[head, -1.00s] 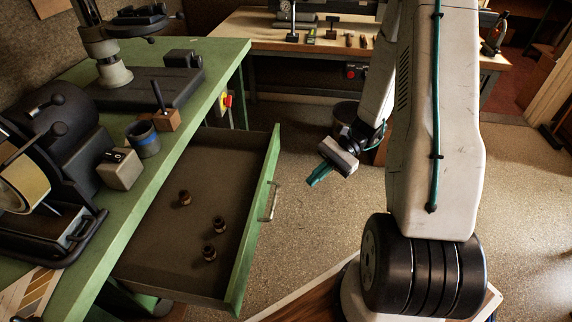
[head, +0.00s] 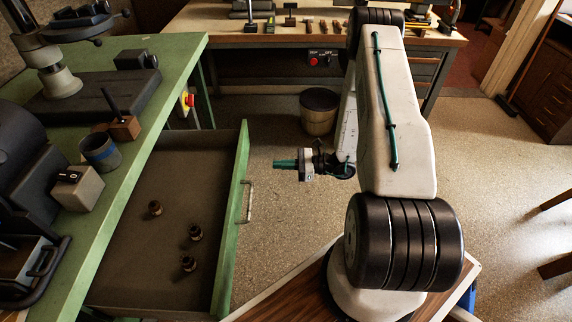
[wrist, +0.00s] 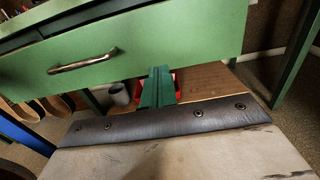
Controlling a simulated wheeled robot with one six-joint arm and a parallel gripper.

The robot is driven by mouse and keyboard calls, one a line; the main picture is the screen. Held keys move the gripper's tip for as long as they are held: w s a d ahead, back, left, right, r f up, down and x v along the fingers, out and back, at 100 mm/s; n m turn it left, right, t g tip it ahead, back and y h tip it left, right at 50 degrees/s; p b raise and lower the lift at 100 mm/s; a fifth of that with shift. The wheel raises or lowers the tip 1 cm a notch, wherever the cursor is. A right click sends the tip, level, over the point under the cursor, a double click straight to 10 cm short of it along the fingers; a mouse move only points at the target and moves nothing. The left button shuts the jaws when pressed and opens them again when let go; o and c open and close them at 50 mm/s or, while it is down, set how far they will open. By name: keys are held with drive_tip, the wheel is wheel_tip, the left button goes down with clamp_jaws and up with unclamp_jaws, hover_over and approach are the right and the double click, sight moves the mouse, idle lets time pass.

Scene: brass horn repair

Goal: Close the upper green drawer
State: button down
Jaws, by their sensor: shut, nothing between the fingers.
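The upper green drawer (head: 232,225) stands pulled out from the green bench at the left in the head view. Several small dark brass-coloured parts lie on its floor. Its metal handle (head: 247,202) is on the outer face; the handle also shows left of centre in the wrist view (wrist: 82,62). My gripper (head: 280,164) is shut and empty, to the right of the drawer front and apart from it, pointing left at it. In the wrist view the teal fingers (wrist: 157,88) are together, pointing at the lower edge of the green front, right of the handle.
A bin (head: 319,112) stands on the floor behind my gripper. A wooden workbench (head: 300,38) is at the back.

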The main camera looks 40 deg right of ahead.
sight(244, 164)
drive_tip(key=x, duration=0.9)
drive_tip(key=shift+a, duration=0.1)
drive_tip(key=shift+w+a, duration=0.1)
